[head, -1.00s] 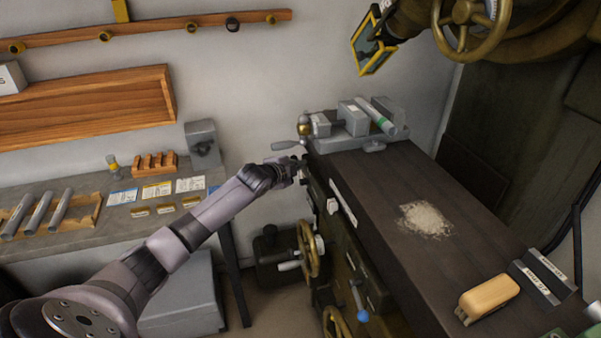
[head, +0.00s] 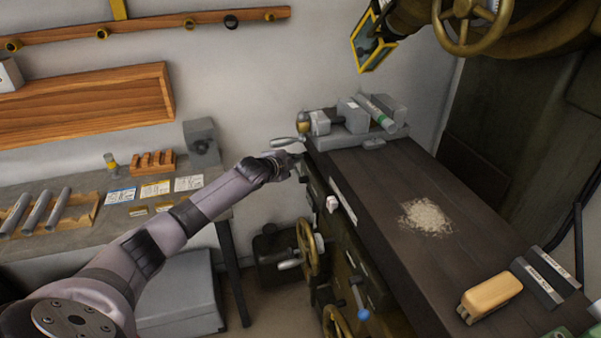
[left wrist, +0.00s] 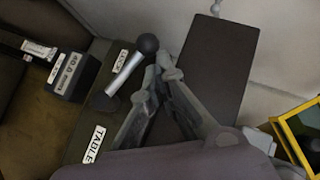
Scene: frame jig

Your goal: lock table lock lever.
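The table lock lever (left wrist: 126,73) shows in the left wrist view as a silver rod with a black ball knob (left wrist: 148,44). It slants up to the right from a dark panel, between a white label reading TABLE (left wrist: 93,145) and a smaller label (left wrist: 123,58). My left gripper (left wrist: 160,70) has its fingertips together just right of the rod and below the knob; whether they touch it I cannot tell. In the head view my left gripper (head: 287,163) is at the far left end of the machine table (head: 370,190), and the lever is not distinguishable there. My right gripper is out of view.
A grey vise (head: 350,122) stands at the table's far end. Pale chips (head: 425,217) and a tan-handled brush (head: 489,297) lie on the table. A brass handwheel (head: 308,250) and a blue-knobbed lever (head: 362,313) project below its left side. A side bench (head: 110,215) stands left.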

